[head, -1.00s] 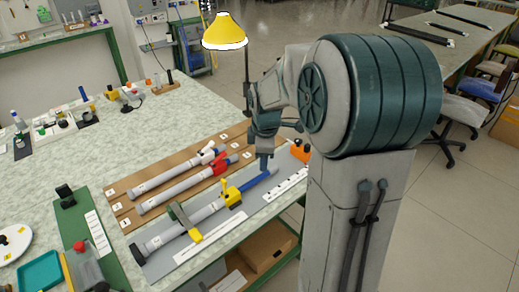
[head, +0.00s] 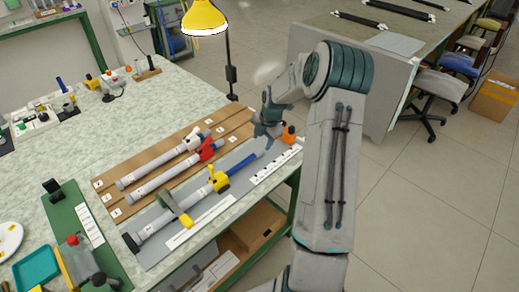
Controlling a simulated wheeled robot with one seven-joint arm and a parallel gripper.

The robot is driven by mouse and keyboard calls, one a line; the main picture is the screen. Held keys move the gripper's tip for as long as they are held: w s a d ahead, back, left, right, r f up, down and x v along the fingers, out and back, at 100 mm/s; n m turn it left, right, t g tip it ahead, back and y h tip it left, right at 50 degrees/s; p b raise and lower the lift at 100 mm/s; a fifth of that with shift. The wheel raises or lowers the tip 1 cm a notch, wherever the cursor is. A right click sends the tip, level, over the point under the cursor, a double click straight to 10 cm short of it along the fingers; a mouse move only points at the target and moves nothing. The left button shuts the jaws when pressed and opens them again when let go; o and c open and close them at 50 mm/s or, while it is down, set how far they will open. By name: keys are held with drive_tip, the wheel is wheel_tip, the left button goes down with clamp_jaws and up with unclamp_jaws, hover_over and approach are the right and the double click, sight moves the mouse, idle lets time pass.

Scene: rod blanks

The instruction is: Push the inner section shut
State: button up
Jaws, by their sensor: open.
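The rod lies on a grey mat (head: 156,255) near the table's front edge. Its grey outer tube (head: 196,200) has a black cap at the left end and a green-grey clamp (head: 174,208) with a yellow knob across it. A yellow lever collar (head: 219,181) sits at the tube's right end. The blue inner section (head: 242,164) sticks out of that collar to the right. My gripper (head: 268,143) is open at the far right end of the inner section. I cannot tell whether it touches that end, and its fingers are small here.
Two more grey rods, with a white collar (head: 193,140) and a red collar (head: 207,150), lie behind on brown boards. An orange block (head: 289,134) stands right of my gripper. A lamp (head: 203,17) stands behind. The table's middle is clear.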

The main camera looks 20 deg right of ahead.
sight(259, 151)
drive_tip(key=p+x, duration=0.1)
drive_tip(key=x, duration=0.6)
drive_tip(key=shift+w+f, duration=0.1)
drive_tip(key=shift+f, duration=0.05)
clamp_jaws()
